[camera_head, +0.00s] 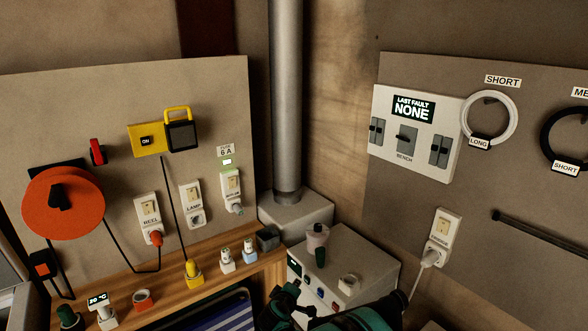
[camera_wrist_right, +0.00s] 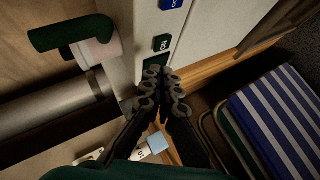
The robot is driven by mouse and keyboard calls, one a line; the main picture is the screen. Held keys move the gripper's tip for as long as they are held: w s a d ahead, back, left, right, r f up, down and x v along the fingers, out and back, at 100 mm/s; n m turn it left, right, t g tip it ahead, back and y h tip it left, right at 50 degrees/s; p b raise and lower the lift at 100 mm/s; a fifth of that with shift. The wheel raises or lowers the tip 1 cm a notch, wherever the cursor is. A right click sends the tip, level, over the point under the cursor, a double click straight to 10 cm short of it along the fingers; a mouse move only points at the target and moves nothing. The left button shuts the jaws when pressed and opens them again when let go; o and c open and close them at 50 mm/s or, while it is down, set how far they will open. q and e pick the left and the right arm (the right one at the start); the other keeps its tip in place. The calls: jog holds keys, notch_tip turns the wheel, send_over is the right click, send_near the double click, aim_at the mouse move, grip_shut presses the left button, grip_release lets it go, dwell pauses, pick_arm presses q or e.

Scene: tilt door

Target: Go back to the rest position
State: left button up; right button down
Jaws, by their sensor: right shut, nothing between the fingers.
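My right gripper (camera_head: 284,303) is low in the middle of the head view, in front of the white box (camera_head: 372,262) with buttons. Its dark green and black arm comes in from the bottom right. In the right wrist view the two black fingers (camera_wrist_right: 160,78) are together, with nothing between them. They point at the box face (camera_wrist_right: 190,40), near a small dark green button; whether they touch it I cannot tell. My left gripper does not show.
A wooden shelf (camera_head: 125,290) carries several small plugs and knobs. A blue-striped item (camera_head: 222,318) lies near my right gripper. A grey vertical pipe (camera_head: 287,100) stands in the corner. The left panel holds an orange reel (camera_head: 88,207); the right wall holds a switch panel (camera_head: 381,152).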

jog(key=s+d+r+m+g, duration=0.2)
jog(key=s+d+r+m, duration=0.1)
jog(key=s+d+r, duration=0.4)
jog(key=s+d+r+m+g, duration=0.1)
jog(key=s+d+r+m, duration=0.2)
jog(key=s+d+r, duration=0.55)
jog(key=s+d+f+m+g+y, duration=0.1)
jog(key=s+f+m+g+y, duration=0.1)
jog(key=s, duration=1.9)
notch_tip(320, 180, down, 2)
jog(key=shift+s+f+m+y, duration=0.15)
jog(key=shift+m+y, duration=0.45)
jog(key=shift+m, duration=0.6)
jog(key=shift+d, duration=0.1)
